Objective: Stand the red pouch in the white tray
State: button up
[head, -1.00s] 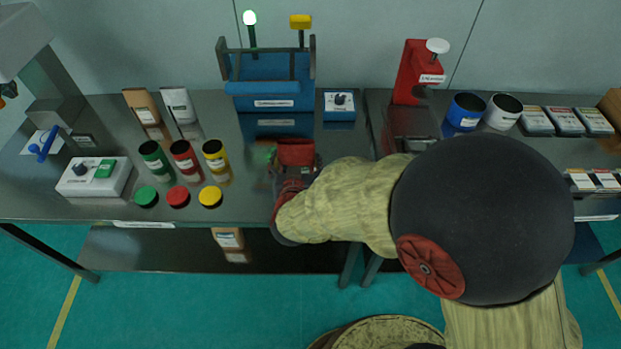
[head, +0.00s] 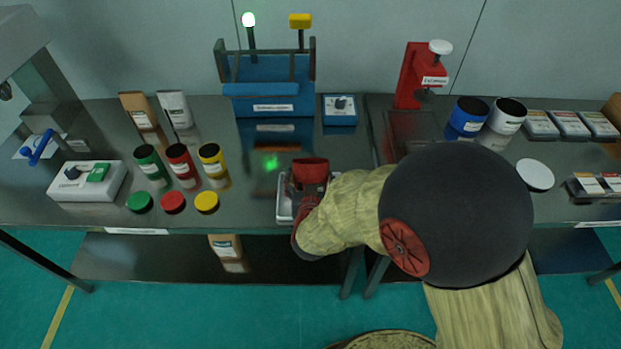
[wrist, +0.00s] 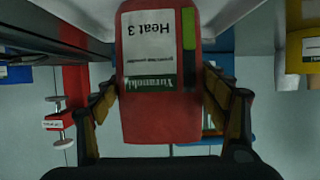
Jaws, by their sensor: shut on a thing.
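The red pouch (head: 311,170) is upright in my gripper (head: 303,190) at the front edge of the left bench. In the wrist view the pouch (wrist: 160,105) sits between the two fingers (wrist: 163,112), its white label reading "Heat 3" upside down. The white tray (head: 284,209) shows just below and left of the pouch, mostly hidden by my gripper and arm. In the wrist view a pale part of the tray (wrist: 228,12) shows beside the pouch's far end. Whether the pouch touches the tray floor cannot be told.
Green, red and yellow cans (head: 182,165) with matching lids (head: 172,202) stand to the left. The blue sieve machine (head: 272,98) is behind, with a control box (head: 340,109) beside it. A red press (head: 421,75), blue can (head: 467,116) and white disc (head: 535,175) are right.

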jog(key=shift+f, duration=0.15)
jog(key=o, duration=1.2)
jog(key=shift+c, duration=0.2)
jog(key=shift+o, duration=0.4)
